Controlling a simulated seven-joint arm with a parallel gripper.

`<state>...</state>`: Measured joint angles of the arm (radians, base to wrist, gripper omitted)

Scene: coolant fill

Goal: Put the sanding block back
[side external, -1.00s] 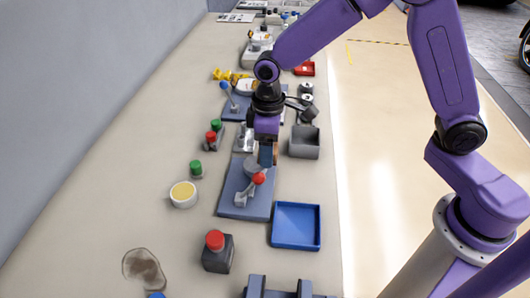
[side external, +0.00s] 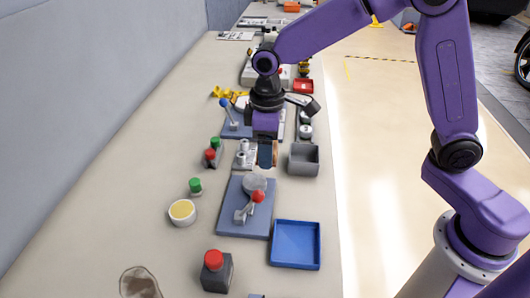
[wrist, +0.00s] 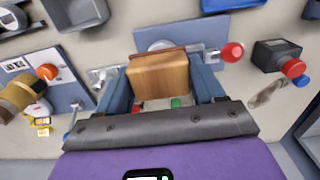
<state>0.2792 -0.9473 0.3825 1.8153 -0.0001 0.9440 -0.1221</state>
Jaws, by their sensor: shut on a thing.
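A brown wooden block (wrist: 158,76), which I take to be the sanding block, is held between the two blue-grey fingers of my gripper (wrist: 161,70) in the wrist view. Its lower side is hidden. In the side view my gripper (side external: 266,152) points down, with the brown block (side external: 274,153) partly visible between its fingers. It appears above the bench, beyond the blue plate (side external: 229,220) with the grey disc and red-knobbed lever, and left of the grey open bin (side external: 304,161). I cannot tell its exact height.
A blue open tray (side external: 296,245) lies at the right bench edge. A red-button box (side external: 216,272), a yellow-topped round dish (side external: 182,211) and green and red buttons (side external: 213,154) stand to the left. Open bench lies along the wall.

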